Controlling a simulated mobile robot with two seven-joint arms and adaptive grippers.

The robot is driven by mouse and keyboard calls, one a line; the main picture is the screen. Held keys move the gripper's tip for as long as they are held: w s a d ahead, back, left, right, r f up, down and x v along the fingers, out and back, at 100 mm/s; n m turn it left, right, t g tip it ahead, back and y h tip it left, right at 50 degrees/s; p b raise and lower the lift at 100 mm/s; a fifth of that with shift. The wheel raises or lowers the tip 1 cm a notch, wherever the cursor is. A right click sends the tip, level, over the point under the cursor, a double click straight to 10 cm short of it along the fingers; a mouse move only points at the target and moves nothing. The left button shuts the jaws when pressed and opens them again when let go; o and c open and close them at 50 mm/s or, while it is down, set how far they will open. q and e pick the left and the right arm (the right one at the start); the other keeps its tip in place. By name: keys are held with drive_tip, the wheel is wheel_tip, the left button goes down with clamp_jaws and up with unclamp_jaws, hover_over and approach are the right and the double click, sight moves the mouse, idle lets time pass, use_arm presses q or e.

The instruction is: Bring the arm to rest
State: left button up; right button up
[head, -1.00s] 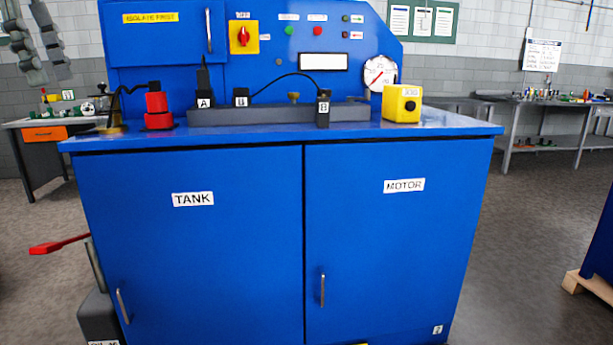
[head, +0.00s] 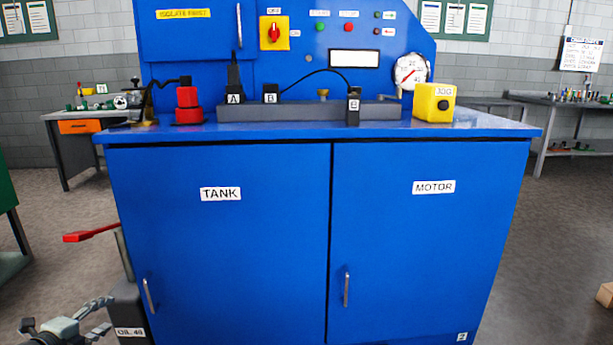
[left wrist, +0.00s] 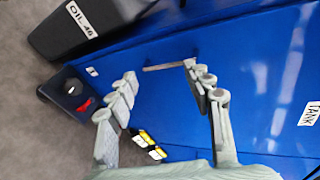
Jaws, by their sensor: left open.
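My left gripper (head: 108,313) is low at the left edge of the head view, in front of the dark box marked OIL 46 (head: 129,332) and left of the blue cabinet. In the left wrist view its two fingers (left wrist: 160,74) are spread apart with nothing between them but the view of the cabinet behind. The blue cabinet (head: 215,260) has two closed doors, labelled TANK and MOTOR. My right gripper is in neither view.
A red lever (head: 92,233) sticks out left of the cabinet. On the cabinet top are a red plug (head: 187,107) and a yellow box (head: 434,102). A workbench (head: 75,126) stands behind at left.

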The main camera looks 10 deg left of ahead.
use_arm(q)
drive_tip(key=s+d+f+n+g+y, duration=0.1)
drive_tip(key=s+d+f+n+g, duration=0.2)
drive_tip(key=f, duration=0.4)
drive_tip(key=s+d+f+n+g, duration=0.1)
drive_tip(key=s+d+f+n, duration=0.3)
drive_tip(key=s+d+f, duration=0.15)
drive_tip(key=s+d+f+n+g+y, duration=0.1)
drive_tip(key=s+d+f+n+g, duration=0.15)
drive_tip(key=s+d+f, duration=0.4)
drive_tip(key=s+d+f+n+g+h, duration=0.1)
drive_tip(key=s+d+f+n+g, duration=0.1)
drive_tip(key=d, duration=0.8)
drive_tip(key=s+d+f+n+g+h, duration=0.2)
drive_tip(key=s+d+f+n, duration=0.2)
drive_tip(key=d, duration=0.5)
wheel_tip(320, 180, down, 3)
drive_tip(key=shift+s+d+f, duration=0.15)
drive_tip(key=shift+s+d, duration=0.25)
drive_tip(key=shift+s, duration=0.8)
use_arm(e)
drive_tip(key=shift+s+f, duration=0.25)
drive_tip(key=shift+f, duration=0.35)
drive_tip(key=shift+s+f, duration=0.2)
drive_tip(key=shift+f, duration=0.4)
